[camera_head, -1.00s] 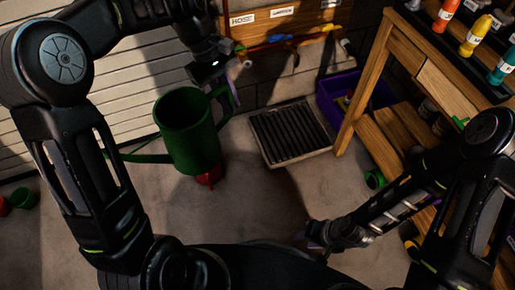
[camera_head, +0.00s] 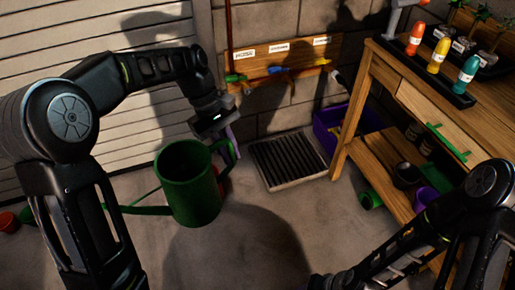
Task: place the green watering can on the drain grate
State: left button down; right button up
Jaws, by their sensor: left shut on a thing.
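The green watering can (camera_head: 190,190) hangs upright in front of my left arm, its open top facing up and its long spout (camera_head: 140,210) pointing left. My left gripper (camera_head: 228,148) is at the can's handle on its right side and is shut on it. The can is held above the floor. The drain grate (camera_head: 289,161), dark slats in a pale frame, lies on the floor to the right of the can, near the back wall. The can is not over it. My right arm is at the lower right; its gripper is not clearly visible.
A wooden workbench (camera_head: 352,125) with bottles on top stands at the right. A purple bin (camera_head: 326,128) is between the grate and the bench. A tool rack (camera_head: 290,62) hangs on the back wall. A red object (camera_head: 221,186) is partly hidden behind the can.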

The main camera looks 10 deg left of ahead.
pick_arm(q)
jog(key=d+m+g+y, duration=0.1)
jog(key=d+m, duration=0.3)
jog(key=d, duration=0.8)
jog(key=shift+d+m, duration=0.3)
jog(key=shift+d, duration=0.1)
jog(key=shift+g, duration=0.3)
